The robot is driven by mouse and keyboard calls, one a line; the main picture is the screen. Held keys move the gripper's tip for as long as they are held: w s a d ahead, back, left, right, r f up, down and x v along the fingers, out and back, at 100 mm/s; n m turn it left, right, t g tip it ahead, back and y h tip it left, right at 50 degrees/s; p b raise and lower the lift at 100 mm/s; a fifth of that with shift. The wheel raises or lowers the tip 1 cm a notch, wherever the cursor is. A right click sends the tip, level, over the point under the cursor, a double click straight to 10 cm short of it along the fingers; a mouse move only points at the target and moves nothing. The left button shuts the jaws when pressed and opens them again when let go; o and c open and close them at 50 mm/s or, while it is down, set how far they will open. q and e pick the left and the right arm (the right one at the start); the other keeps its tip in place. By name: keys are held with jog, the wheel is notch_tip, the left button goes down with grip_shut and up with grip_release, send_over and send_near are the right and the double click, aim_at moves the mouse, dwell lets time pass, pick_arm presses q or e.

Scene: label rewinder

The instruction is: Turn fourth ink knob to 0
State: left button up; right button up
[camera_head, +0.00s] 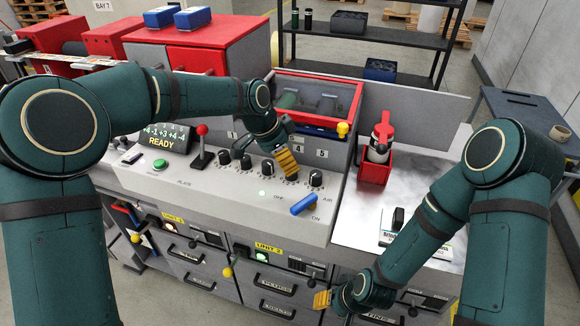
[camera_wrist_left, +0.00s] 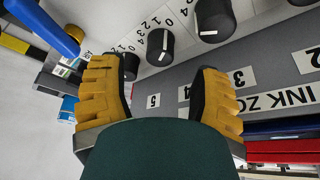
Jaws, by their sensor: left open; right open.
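The fourth ink knob (camera_wrist_left: 160,46) is black with a white pointer line, and it shows in the left wrist view ahead of my left gripper (camera_wrist_left: 162,85). The knob has a printed number scale beside it; its exact setting cannot be read. My left gripper's yellow fingers are open and apart, with nothing between them. In the head view my left gripper (camera_head: 287,163) hangs over the sloped panel and hides most of the fourth knob. The fifth knob (camera_head: 316,178) is just right of it. My right gripper (camera_head: 322,299) is open and empty, low by the drawers.
The third knob (camera_head: 267,167) is close on the left. A blue lever (camera_head: 304,205) sits below the knobs. A joystick with a red ball (camera_head: 202,130) and a display reading READY (camera_head: 162,137) stand further left. A red bottle holder (camera_head: 375,165) is at right.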

pick_arm(q)
jog(key=v, duration=0.7)
jog(key=shift+r, duration=0.3)
jog(key=shift+s+a, duration=0.1)
